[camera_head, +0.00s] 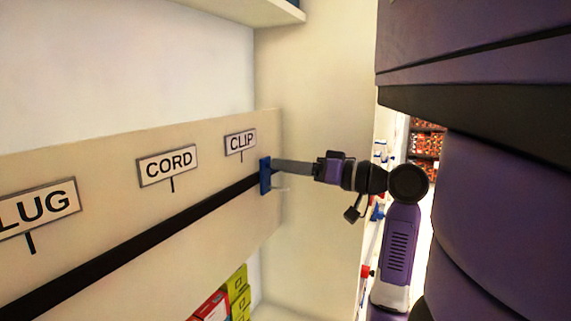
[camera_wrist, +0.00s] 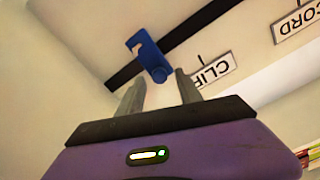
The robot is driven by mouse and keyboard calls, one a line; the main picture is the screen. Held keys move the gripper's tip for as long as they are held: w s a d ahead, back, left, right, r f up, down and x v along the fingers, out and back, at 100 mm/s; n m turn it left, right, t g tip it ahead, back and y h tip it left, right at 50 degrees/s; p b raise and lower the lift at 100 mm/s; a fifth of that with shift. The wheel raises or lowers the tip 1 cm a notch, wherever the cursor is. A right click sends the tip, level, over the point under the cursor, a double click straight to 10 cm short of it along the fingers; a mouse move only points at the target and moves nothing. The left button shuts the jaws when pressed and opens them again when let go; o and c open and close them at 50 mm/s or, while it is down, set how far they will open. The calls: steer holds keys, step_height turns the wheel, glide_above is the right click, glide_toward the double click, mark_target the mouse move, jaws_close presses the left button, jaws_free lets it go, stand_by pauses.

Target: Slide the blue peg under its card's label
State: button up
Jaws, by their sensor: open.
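The blue peg (camera_head: 265,176) sits on a black rail (camera_head: 140,245), near the rail's right end. It is a flat blue plate with a notch and a round knob, seen in the wrist view (camera_wrist: 146,50). In the head view it is a little right of the tick under the CLIP label (camera_head: 240,142). The CORD label (camera_head: 168,165) and a cut-off label reading "LUG" (camera_head: 38,207) are farther left. My gripper (camera_head: 280,177) is open at the peg from the right. In the wrist view its fingers (camera_wrist: 158,90) are either side of the knob's near end; contact is unclear.
The rail runs along a cream board (camera_head: 110,270) below the labels. A cream side wall (camera_head: 315,80) stands close right of the peg. Yellow-green and red boxes (camera_head: 238,290) are below the board. The rail left of the peg is clear.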

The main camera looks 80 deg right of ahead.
steer(key=shift+w+d, duration=0.15)
steer(key=shift+w, duration=0.25)
jaws_close()
stand_by(1.2)
